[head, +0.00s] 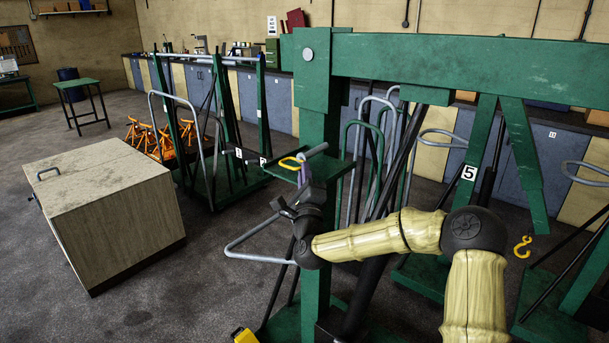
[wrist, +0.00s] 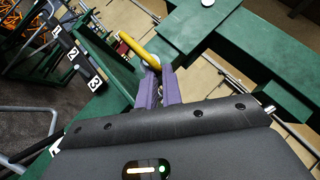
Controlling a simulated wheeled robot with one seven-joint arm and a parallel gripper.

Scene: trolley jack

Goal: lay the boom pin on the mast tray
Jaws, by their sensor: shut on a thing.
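The boom pin (head: 314,150) is a grey rod with a yellow loop handle at its left end. My gripper (head: 304,168) is shut on it beside the green mast. The mast tray (head: 342,168) is a small green plate on the mast, just below the pin; my gripper and the mast hide part of it. I cannot tell whether the pin touches the tray. In the wrist view the yellow handle (wrist: 138,48) shows at the tips of my purple fingers (wrist: 156,76), with green surfaces behind. The fingers hide much of the rod.
The green mast and boom (head: 450,62) stand close around my arm. A yellow hook (head: 522,246) hangs at the right. A wooden cabinet (head: 105,210) stands at the left. Green trolleys with grey handles (head: 245,125) crowd the background. Floor shows between cabinet and mast.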

